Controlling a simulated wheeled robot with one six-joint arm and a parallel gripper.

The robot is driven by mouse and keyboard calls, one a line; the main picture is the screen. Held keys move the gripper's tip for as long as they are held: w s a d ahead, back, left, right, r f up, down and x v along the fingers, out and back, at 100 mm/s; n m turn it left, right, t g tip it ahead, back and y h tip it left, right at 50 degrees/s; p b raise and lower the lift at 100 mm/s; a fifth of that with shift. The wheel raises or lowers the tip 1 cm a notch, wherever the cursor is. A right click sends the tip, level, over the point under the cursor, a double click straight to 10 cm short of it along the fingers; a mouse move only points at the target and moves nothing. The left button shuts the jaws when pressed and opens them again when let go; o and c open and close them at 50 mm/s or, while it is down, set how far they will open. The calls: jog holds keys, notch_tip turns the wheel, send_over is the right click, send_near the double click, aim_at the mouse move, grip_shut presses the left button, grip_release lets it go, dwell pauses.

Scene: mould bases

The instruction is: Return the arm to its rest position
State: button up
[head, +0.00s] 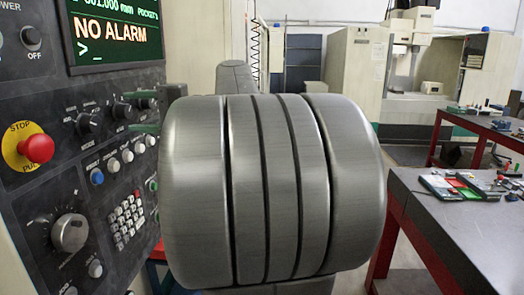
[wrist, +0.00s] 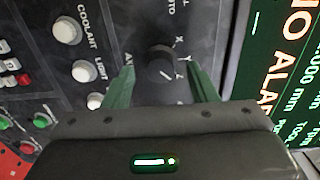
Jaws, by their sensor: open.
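My gripper (wrist: 160,68) shows in the wrist view with its two green fingers spread apart. A black axis selector knob (wrist: 161,66) on a machine control panel appears between the fingertips, with visible space on both sides. I cannot tell how far the fingertips stand from the panel. In the head view my large grey arm joint fills the middle and hides most of the arm. Green finger parts show at its left edge, close to the control panel (head: 60,125).
The panel has a red stop button (head: 38,149), a large dial (head: 70,232) and a screen (head: 115,30) reading "NO ALARM". A dark workbench (head: 455,230) with small tools stands at the right. Another red-framed bench and machines stand behind.

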jog(key=shift+a, duration=0.65)
jog(key=shift+d, duration=0.15)
jog(key=s+d+b, duration=0.1)
jog(key=d+b, duration=0.2)
jog(key=d, duration=1.1)
jog(key=a+p, duration=0.1)
jog(key=a, duration=0.4)
jog(key=a+p, duration=0.1)
jog(key=a, duration=0.3)
jog(key=w+a+p, duration=0.1)
jog(key=a, duration=0.4)
jog(key=shift+a, duration=0.3)
jog(key=shift+d+f+n+b, duration=0.1)
jog(key=shift+f+n+b, duration=0.2)
jog(key=shift+n+b, duration=0.25)
jog(key=shift+d+n+b, duration=0.1)
jog(key=shift+n+b, duration=0.65)
jog(key=shift+n, duration=0.2)
jog(key=n+b, duration=0.2)
jog(key=n, duration=0.1)
jog(key=shift+r+n, duration=0.1)
jog(key=shift+n, duration=0.3)
jog(key=n+b, duration=0.2)
jog(key=n, duration=0.2)
jog(key=shift+w+r+n+b, duration=0.1)
jog(key=shift+n+b, duration=0.2)
jog(key=shift+n, duration=2.1)
